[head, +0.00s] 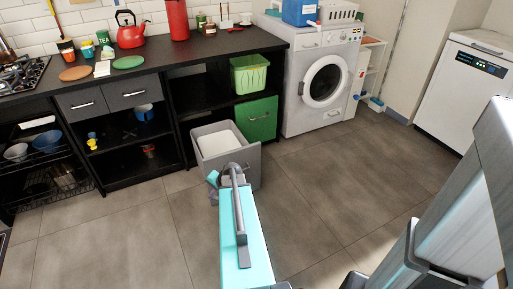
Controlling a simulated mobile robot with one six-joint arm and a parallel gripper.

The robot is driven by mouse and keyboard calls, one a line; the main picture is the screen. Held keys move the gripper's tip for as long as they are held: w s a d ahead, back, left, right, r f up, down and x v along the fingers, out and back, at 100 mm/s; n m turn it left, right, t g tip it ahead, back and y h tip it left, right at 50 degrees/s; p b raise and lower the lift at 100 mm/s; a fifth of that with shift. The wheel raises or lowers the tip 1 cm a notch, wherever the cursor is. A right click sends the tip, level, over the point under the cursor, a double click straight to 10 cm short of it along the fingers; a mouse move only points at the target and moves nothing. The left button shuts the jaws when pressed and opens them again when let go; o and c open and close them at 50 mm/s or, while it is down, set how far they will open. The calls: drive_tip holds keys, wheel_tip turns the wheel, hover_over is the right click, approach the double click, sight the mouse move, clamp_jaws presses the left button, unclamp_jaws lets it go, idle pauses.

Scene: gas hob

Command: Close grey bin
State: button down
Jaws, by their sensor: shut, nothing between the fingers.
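The grey bin (247,158) stands pulled out from under the black counter, in the middle of the head view. Its top is open and a white inside (218,143) shows. My gripper (213,181) is at the end of my turquoise arm, in front of the bin's near face and low on its left part. It is shut and empty. My arm covers part of the bin's front. I cannot tell whether the gripper touches the bin.
A green bin front (262,119) sits right of the grey bin, under a light green basket (249,74). A washing machine (322,82) stands to the right. Open black shelves (130,160) are on the left. The tiled floor (330,185) is clear on the right.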

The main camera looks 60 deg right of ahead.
drive_tip(key=s+d+r+m+h, duration=0.1)
drive_tip(key=s+d+r, duration=0.3)
drive_tip(key=d, duration=0.4)
drive_tip(key=s+d+r+m+t+h, duration=0.1)
drive_tip(key=s+d+r+m+h, duration=0.1)
drive_tip(key=s+d+r, duration=0.3)
drive_tip(key=s+d+r+m+h, duration=0.2)
drive_tip(key=s+d+r+m, duration=0.2)
drive_tip(key=d, duration=0.7)
drive_tip(key=shift+s+d+r+t, duration=0.2)
drive_tip(key=shift+s+r+t, duration=0.2)
drive_tip(key=shift+s+r, duration=0.4)
drive_tip(key=shift+f, duration=0.3)
drive_tip(key=b, duration=0.2)
approach(253, 147)
drive_tip(key=shift+x, duration=2.8)
drive_tip(key=shift+d, duration=0.1)
